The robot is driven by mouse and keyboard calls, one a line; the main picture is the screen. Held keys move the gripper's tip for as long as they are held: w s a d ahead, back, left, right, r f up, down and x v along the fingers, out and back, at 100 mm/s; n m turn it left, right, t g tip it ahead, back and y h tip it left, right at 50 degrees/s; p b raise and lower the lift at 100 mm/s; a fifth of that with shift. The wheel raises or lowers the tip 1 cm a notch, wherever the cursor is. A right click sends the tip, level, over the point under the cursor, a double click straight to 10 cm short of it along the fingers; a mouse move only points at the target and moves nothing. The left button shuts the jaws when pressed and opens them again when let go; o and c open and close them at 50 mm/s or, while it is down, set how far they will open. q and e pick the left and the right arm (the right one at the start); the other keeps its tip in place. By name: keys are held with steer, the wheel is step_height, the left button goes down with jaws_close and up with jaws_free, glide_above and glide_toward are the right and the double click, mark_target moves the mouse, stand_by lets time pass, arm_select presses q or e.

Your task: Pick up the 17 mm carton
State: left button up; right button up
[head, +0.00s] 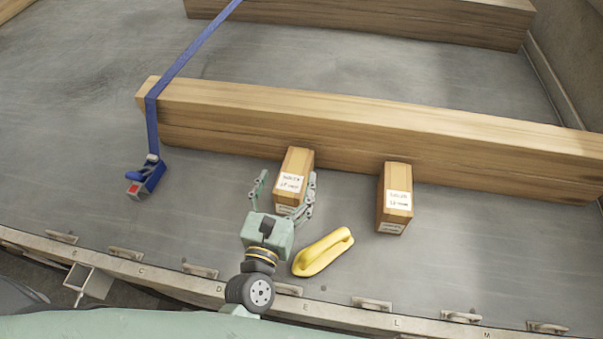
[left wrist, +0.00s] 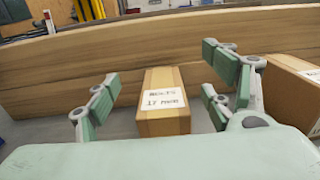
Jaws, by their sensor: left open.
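The 17 mm carton (head: 293,178) is a small brown box with a white label, standing on the grey trailer bed against the long wooden beam. In the left wrist view the carton (left wrist: 163,112) sits between my open fingers, and its label reads 17. My left gripper (head: 284,194) is open, with one finger on each side of the carton. In the left wrist view there is a gap between the carton and the fingers (left wrist: 168,98) on both sides. My right gripper is not in view.
A second labelled carton (head: 395,198) stands to the right, also by the wooden beam (head: 370,130). A yellow handle-like object (head: 323,252) lies just right of my left arm. A blue strap with a ratchet (head: 147,178) lies to the left. Metal loops line the bed's near edge (head: 190,290).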

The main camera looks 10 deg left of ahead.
mark_target(286, 203)
arm_select(q)
steer(key=f, duration=0.4)
steer(key=f+b, duration=0.1)
steer(key=f, duration=0.2)
steer(key=shift+s+a, duration=0.1)
steer(key=shift+s, duration=0.15)
steer(key=w, duration=0.3)
steer(key=shift+r+p, duration=0.25)
steer(key=shift+p, duration=0.05)
steer(key=w, duration=0.4)
steer(key=shift+d+f, duration=0.1)
steer(key=shift+d, duration=0.15)
steer(key=shift+w, duration=0.25)
steer(key=shift+c, duration=1)
steer(key=c, duration=1.5)
steer(key=shift+c, duration=0.3)
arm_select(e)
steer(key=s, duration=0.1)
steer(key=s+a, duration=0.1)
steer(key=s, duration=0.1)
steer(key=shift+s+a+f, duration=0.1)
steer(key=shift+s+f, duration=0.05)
